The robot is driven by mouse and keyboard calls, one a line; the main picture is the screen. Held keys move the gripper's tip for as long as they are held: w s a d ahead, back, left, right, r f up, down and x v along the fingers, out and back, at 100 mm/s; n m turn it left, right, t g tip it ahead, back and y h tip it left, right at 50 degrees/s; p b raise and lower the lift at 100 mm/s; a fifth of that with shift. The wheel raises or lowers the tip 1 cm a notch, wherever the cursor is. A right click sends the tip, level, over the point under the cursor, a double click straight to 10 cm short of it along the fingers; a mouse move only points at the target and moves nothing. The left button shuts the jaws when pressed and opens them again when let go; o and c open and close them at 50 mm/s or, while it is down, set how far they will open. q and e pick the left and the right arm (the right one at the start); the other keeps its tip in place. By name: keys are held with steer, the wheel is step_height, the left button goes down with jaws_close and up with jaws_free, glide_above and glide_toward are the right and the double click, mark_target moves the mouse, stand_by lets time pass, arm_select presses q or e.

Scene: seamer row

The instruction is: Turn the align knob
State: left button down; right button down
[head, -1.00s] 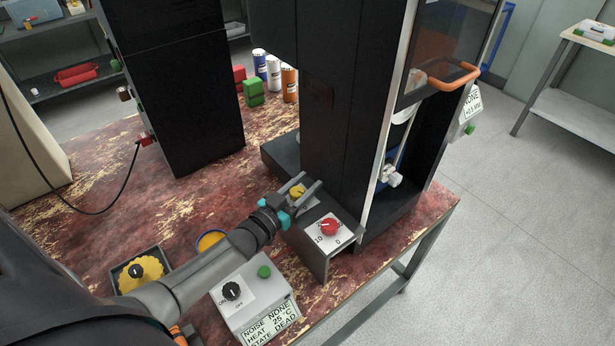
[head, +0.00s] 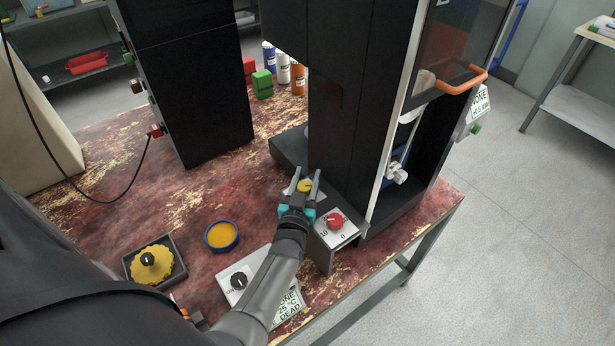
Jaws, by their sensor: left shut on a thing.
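A small yellow knob (head: 305,186) sits on the dark sloped panel at the foot of the tall black machine. My left gripper (head: 305,182) is shut on this yellow knob, one finger on each side. No readable label marks it as the align knob. A red knob (head: 336,221) on a white plate with a printed 10 and 0 is just right of my gripper, apart from it. My right gripper is not in view.
The black machine (head: 350,110) rises behind the knobs. A grey control box (head: 240,268) with a black knob is partly hidden by my left arm. A yellow lobed part (head: 152,265) in a dark tray and a blue-rimmed round dish (head: 221,236) stand left on the worn red table.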

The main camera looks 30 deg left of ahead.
arm_select(q)
steer(key=shift+c, duration=2.1)
jaws_free()
steer(key=shift+m+h, duration=0.4)
steer(key=shift+h, duration=0.1)
